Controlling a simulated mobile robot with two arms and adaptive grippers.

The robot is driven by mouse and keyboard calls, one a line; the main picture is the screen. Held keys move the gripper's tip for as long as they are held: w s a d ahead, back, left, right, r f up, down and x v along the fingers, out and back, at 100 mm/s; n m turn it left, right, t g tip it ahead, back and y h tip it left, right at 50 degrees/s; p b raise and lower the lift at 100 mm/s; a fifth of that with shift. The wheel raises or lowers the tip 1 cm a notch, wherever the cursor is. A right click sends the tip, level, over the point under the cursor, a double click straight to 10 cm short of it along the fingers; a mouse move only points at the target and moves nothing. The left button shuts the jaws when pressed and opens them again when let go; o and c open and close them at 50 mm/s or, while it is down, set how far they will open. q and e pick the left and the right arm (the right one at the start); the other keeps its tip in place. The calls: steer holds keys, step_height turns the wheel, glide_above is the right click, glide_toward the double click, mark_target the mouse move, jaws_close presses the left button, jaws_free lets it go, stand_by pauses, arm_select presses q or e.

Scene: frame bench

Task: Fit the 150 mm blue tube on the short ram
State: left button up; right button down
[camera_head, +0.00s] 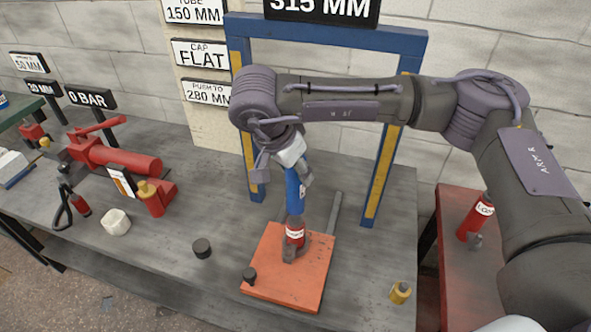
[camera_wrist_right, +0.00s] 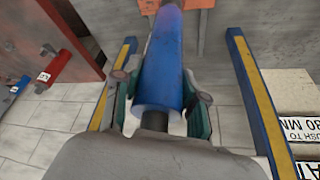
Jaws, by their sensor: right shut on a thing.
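The blue tube (camera_head: 293,186) stands nearly upright over the short red ram (camera_head: 295,232), which has a white label and stands on the orange plate (camera_head: 262,262). The tube's lower end appears to meet the ram's top; I cannot tell whether it is seated, just touching or slightly apart. My right gripper (camera_head: 294,158) is shut on the tube's upper part. In the right wrist view the tube (camera_wrist_right: 163,62) lies between the two fingers of the right gripper (camera_wrist_right: 163,106), its near end showing a dark inside. My left gripper is not in view.
A blue-and-yellow frame (camera_head: 378,170) rises behind the plate, with my right arm in front. A black cap (camera_head: 201,248) and a dark knob (camera_head: 249,275) sit left of the ram. A red pump (camera_head: 118,158) stands at left. A brass fitting (camera_head: 400,292) lies at right.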

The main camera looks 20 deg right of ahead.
mark_target(295, 183)
steer(key=shift+b, duration=0.3)
stand_by(0.5)
steer(key=shift+f+b, duration=1.85)
steer(key=c, duration=0.6)
jaws_free()
steer(key=shift+o, duration=0.2)
steer(key=v, duration=1.2)
